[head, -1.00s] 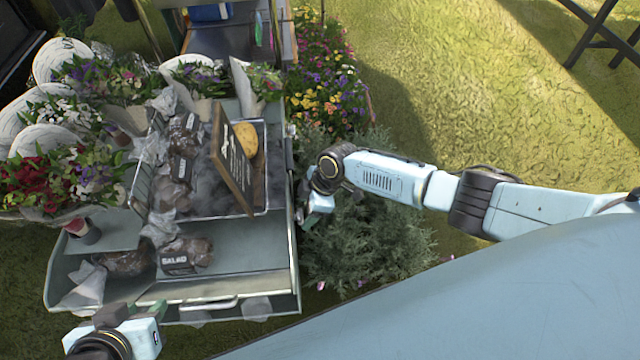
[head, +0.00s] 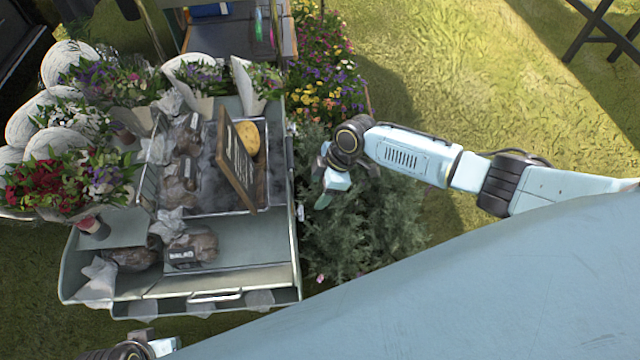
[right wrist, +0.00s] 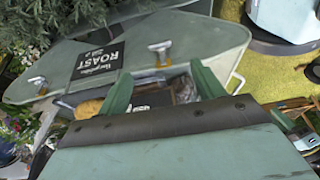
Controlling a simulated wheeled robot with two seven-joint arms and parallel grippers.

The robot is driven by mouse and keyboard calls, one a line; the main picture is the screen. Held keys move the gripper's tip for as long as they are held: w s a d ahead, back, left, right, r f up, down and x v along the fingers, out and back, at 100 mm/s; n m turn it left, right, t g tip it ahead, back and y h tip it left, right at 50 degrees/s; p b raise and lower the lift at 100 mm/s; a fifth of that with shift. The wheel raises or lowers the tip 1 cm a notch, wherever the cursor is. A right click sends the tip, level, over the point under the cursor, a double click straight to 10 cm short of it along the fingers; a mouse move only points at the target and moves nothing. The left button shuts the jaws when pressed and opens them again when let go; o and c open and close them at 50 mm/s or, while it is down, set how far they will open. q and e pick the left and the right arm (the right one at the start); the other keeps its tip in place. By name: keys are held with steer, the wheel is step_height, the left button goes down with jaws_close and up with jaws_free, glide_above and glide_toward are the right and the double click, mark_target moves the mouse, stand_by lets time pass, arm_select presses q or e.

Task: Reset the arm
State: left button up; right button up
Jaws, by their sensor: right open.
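My right arm reaches in from the right in the head view. Its gripper (head: 330,190) hangs beside the right edge of the cart (head: 294,215), over the green bushes. In the right wrist view its two green fingers (right wrist: 163,86) are spread apart with nothing held between them. My left gripper (head: 142,337) shows only in part at the bottom left of the head view, in front of the cart's front edge. Its fingers are too cut off to tell whether they are open or shut.
The cart holds wrapped dark bags (head: 192,248), a wooden sign (head: 237,165), a yellow round item (head: 246,138) and bouquets (head: 62,185) at the left. Bushes (head: 350,230) and flowers (head: 325,75) stand right of it. Open grass (head: 450,80) lies beyond.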

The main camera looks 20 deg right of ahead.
stand_by(0.4)
steer(key=s+a+f+m, duration=0.2)
steer(key=s+a+m, duration=0.3)
steer(key=s, duration=0.5)
steer(key=s+d+r+m+t+h, duration=0.25)
steer(key=s+d+m+h, duration=0.25)
steer(key=s+d+m, duration=0.5)
arm_select(q)
steer(key=s+f+g+p, duration=0.1)
steer(key=s+f+p, duration=0.2)
steer(key=s+p, duration=0.6)
steer(key=s+a+f+g+p, duration=0.1)
steer(key=s+f+p, duration=0.2)
steer(key=s+p, duration=0.7)
steer(key=p, duration=0.4)
steer(key=shift+s, duration=0.3)
arm_select(e)
steer(key=s+d+f+n+g, duration=0.1)
steer(key=s+f, duration=0.2)
steer(key=s, duration=0.8)
steer(key=s+d+f+n+g, duration=0.1)
steer(key=s+f, duration=0.2)
steer(key=s, duration=0.7)
steer(key=shift+s+n+g+y, duration=0.3)
steer(key=shift+s+g, duration=0.05)
steer(key=shift+s, duration=0.05)
